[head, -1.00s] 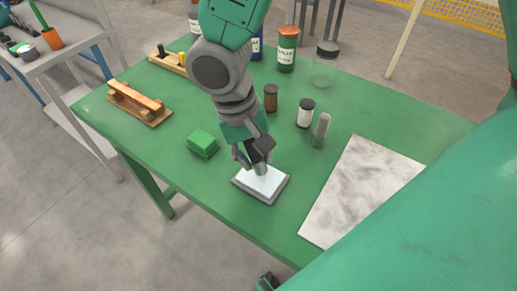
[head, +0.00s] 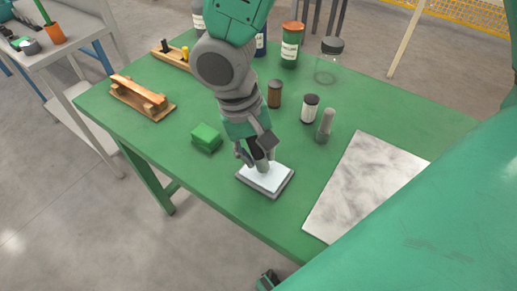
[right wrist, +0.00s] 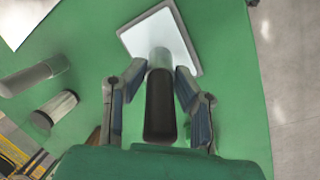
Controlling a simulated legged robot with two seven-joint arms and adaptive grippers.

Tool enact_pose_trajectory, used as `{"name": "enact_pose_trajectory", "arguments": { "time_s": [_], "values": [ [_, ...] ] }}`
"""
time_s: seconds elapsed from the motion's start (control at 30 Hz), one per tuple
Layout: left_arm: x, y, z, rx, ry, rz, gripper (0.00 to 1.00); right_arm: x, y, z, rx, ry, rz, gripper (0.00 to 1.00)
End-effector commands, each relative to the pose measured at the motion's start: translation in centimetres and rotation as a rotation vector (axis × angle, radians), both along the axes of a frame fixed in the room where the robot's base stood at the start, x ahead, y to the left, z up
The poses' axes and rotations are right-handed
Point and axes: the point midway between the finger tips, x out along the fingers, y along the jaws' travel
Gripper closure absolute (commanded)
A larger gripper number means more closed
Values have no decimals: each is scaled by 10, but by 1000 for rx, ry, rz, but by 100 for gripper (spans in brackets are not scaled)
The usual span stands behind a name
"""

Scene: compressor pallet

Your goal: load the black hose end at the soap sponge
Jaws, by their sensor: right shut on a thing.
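My right gripper (head: 257,155) points down over the green table and is shut on a black cylindrical hose end (right wrist: 160,105) with a grey tip. In the right wrist view the black part lies between the two fingers and the grey tip points to the white pad. The white pad (head: 273,179), which I take for the soap sponge, lies in a grey shallow dish; it also shows in the right wrist view (right wrist: 178,32). The tip is at the pad's top face; I cannot tell whether it presses in.
A green block (head: 206,138) lies left of the pad. A grey upright post (head: 325,127), a white jar (head: 310,109) and a brown jar (head: 275,94) stand behind it. A marble slab (head: 365,183) is to the right. A wooden rack (head: 140,98) is at left.

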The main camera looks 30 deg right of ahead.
Motion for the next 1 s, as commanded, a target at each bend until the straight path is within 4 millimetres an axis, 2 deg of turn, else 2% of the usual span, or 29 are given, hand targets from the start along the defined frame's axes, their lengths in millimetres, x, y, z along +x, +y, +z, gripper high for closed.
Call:
{"name": "enact_pose_trajectory", "arguments": {
  "time_s": [1.0],
  "values": [
    [0,0,-2,0,0,0,50,0,0,-7,0,1,0,100]
  ]
}}
